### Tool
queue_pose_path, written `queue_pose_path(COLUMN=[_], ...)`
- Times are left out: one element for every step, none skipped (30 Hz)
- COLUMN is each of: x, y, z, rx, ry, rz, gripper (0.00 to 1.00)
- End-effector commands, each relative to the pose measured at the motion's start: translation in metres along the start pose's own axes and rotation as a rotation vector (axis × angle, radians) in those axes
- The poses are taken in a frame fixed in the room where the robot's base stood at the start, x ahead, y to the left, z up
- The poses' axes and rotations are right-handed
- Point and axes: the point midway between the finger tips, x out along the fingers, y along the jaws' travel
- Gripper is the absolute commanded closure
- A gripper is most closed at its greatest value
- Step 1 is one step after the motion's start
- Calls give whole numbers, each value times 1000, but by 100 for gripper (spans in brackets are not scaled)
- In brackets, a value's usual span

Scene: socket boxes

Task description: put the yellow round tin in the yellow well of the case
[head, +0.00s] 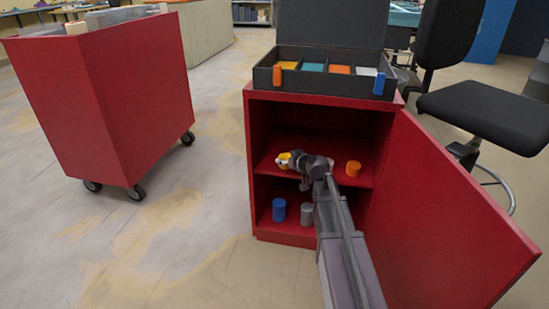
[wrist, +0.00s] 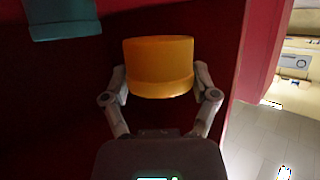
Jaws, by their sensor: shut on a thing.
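The yellow round tin (head: 284,160) is in my gripper (head: 290,161), inside the upper compartment of the red cabinet. In the wrist view the tin (wrist: 158,68) sits between the two fingers of my gripper (wrist: 160,85), which touch its sides. I cannot tell whether the tin rests on the shelf or is just above it. The dark open case (head: 322,91) stands on top of the cabinet with its lid up. Its yellow well (head: 288,65) is at the left end of the row, beside teal, orange and pale wells.
The cabinet shelf (head: 330,180) holds an orange tin (head: 353,168) at right. A blue tin (head: 279,210) and a grey tin (head: 306,215) stand below. The wrist view shows a teal object (wrist: 62,20). The cabinet door (head: 440,220) stands open at right.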

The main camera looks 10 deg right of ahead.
Motion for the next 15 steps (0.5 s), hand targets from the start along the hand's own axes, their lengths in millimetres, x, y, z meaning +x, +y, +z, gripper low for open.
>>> queue_pose_path(x=[14, 19, 26, 32, 37, 43, 47, 50, 54, 56, 58, 60, 61, 62, 62], y=[1, 1, 1, 2, 1, 1, 1, 1, 1, 1, 0, 0, 0, 0, 0], z=[-4, -6, -8, -9, -11, -13, -14, -15, -16, -17, -18, -18, -19, -19, -19], rx=[-1, 0, 1, 1, 0, 0, -1, 0, 0, 1, 1, 1, 1, 1, 1], ry=[0, 0, 0, 0, 0, 1, 0, 0, 0, 0, 0, 0, 0, 0, 0], rz=[-2, -2, -2, -2, -1, -1, -1, -1, -1, -1, -1, 0, 0, 0, 0], gripper=[76, 76, 76, 76, 76, 76, 76, 76, 76, 76, 76, 76, 76, 76, 76])
